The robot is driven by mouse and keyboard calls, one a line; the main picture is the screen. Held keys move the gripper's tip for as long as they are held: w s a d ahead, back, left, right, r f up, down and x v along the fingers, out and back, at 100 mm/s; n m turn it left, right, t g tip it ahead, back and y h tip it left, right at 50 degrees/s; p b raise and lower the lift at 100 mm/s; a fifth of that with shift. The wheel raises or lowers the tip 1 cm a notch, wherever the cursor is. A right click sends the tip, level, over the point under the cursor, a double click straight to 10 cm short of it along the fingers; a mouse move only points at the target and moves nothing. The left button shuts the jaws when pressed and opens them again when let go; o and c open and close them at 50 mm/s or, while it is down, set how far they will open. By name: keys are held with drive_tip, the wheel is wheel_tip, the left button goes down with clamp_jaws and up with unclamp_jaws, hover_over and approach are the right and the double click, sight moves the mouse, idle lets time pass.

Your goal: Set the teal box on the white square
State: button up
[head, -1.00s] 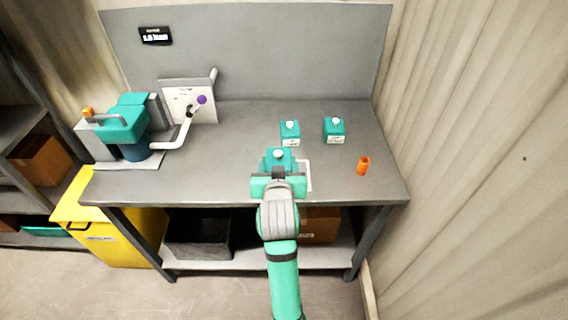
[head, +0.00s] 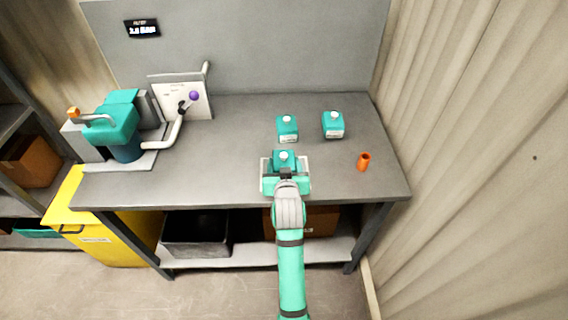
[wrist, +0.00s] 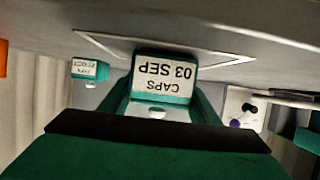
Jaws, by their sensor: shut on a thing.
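The teal box (head: 284,157) with a pale cap is between the jaws of my gripper (head: 285,176), which is shut on it. In the wrist view the box (wrist: 163,86) shows a white label reading "CAPS 03 SEP", upside down. The white square (head: 306,165) is a pale outline on the bench near the front edge. Its border shows on both sides of the box in the head view, and behind the box in the wrist view (wrist: 225,57). The box is over the square and close to the bench. I cannot tell whether it touches.
Two similar teal boxes stand behind, one at the middle (head: 288,129) and one to the right (head: 333,125). An orange cylinder (head: 364,162) stands at right. A teal machine with a pipe (head: 112,125) occupies the left of the grey bench (head: 225,150). A corrugated wall bounds the right.

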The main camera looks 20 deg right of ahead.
drive_tip(key=shift+s+f, duration=0.1)
drive_tip(key=o, duration=0.7)
drive_tip(key=shift+f, duration=0.1)
drive_tip(key=shift+c, duration=0.2)
drive_tip(key=o, duration=0.4)
drive_tip(key=shift+o, duration=0.2)
